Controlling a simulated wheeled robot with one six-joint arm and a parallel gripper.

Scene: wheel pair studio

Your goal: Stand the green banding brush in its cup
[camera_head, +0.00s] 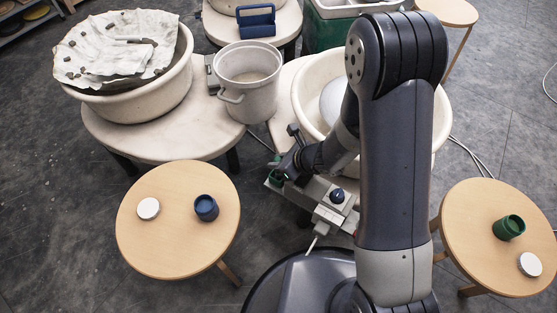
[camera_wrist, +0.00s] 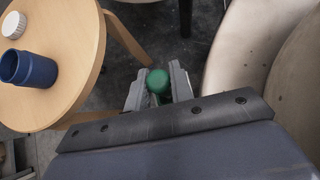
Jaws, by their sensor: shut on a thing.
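My gripper (camera_wrist: 158,92) is shut on the green banding brush (camera_wrist: 157,80), whose rounded green end shows between the two grey fingers in the wrist view. The rest of the brush is hidden. In the head view my gripper (camera_head: 279,177) is in the middle, between the two low stools and in front of the pale wheel basin. A green cup (camera_head: 508,227) stands on the right stool, well apart from my gripper. A dark blue cup (camera_head: 206,208) stands on the left stool and also shows in the wrist view (camera_wrist: 30,69).
The left stool (camera_head: 165,245) and right stool (camera_head: 480,265) each carry a white disc, left (camera_head: 148,208) and right (camera_head: 530,264). A grey box with a blue knob (camera_head: 337,196) is beside my gripper. Basins (camera_head: 135,105) and a bucket (camera_head: 247,100) stand behind.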

